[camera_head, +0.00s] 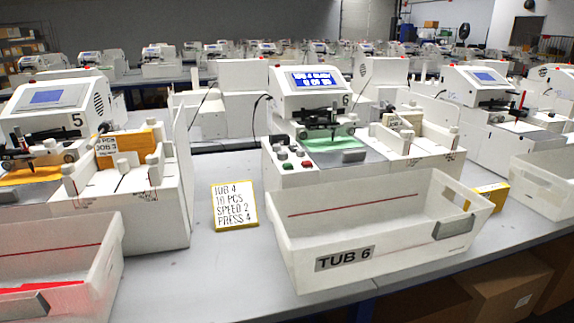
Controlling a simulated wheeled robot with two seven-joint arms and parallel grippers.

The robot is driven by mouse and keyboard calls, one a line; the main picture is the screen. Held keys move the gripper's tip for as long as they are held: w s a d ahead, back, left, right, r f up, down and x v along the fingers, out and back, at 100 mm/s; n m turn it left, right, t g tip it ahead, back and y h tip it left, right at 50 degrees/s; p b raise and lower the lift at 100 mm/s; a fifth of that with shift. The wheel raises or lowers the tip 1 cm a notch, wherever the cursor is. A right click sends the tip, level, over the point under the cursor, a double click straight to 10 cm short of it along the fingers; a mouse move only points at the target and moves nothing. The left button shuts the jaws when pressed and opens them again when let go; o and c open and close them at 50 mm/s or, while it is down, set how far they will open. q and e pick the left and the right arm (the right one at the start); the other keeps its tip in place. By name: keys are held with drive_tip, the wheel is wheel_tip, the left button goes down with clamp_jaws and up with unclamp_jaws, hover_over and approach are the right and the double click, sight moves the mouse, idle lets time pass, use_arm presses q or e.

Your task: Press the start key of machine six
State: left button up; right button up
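Machine six (311,103) is a white plotter with a lit blue screen (317,79) and a "6" on its head. Its front left panel carries several small keys (293,157), some green and some red or dark. They are too small for me to read any marks, so I cannot tell which is the start key. A green sheet (336,144) lies under its pen carriage. Neither of my grippers is in view.
An empty white bin marked TUB 6 (300,248) stands in front of machine six. A yellow-edged card (234,205) is left of it. Machine five (52,117) and another bin (95,265) are at left. The grey table (215,275) is bare between the bins.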

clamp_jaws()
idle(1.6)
